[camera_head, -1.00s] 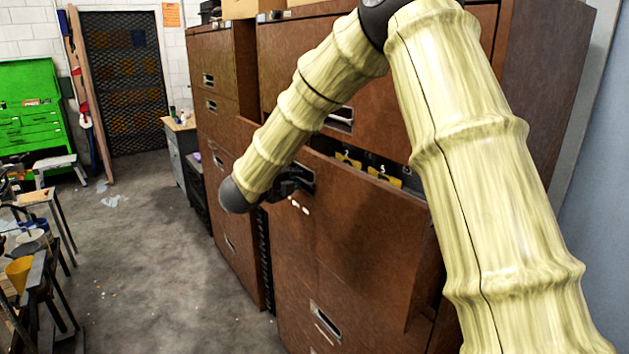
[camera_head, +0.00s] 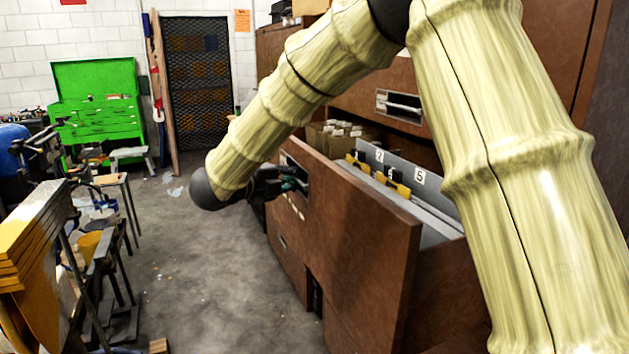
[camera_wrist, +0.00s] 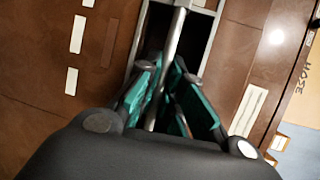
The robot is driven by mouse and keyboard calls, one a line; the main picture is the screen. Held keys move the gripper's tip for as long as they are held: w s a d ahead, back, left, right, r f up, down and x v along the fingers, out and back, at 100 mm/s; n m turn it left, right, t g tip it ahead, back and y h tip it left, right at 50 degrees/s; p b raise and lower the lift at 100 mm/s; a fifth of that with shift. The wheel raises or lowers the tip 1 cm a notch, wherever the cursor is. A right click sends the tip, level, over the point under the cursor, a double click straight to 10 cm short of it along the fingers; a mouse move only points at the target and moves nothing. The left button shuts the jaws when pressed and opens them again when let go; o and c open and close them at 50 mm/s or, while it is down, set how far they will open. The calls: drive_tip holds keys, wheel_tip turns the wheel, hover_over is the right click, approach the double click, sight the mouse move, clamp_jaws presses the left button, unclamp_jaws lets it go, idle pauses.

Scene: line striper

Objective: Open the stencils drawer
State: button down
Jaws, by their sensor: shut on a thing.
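The stencils drawer (camera_head: 350,240) is a wide brown drawer in the brown cabinet, standing well out from it. Inside show grey stencil sheets with number labels, yellow tabs (camera_head: 392,184) and a box of cards. My gripper (camera_head: 292,184) is at the drawer's front, at its recessed handle. In the wrist view, the green-padded fingers of my gripper (camera_wrist: 170,95) are shut on the metal handle bar (camera_wrist: 175,45). My arm hides part of the cabinet.
Another closed drawer with a metal handle (camera_head: 398,105) is above. A green tool chest (camera_head: 98,105) stands at the back left. Stools and a yellow-topped stand (camera_head: 35,240) are at the left. The concrete floor (camera_head: 215,270) between is mostly clear.

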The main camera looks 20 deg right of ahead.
drive_tip(key=shift+s+a+f+b, duration=0.15)
drive_tip(key=shift+a+b, duration=0.25)
drive_tip(key=shift+a, duration=1.55)
drive_tip(key=c, duration=1.8)
unclamp_jaws()
drive_tip(key=v, duration=1.2)
drive_tip(key=shift+s, duration=0.1)
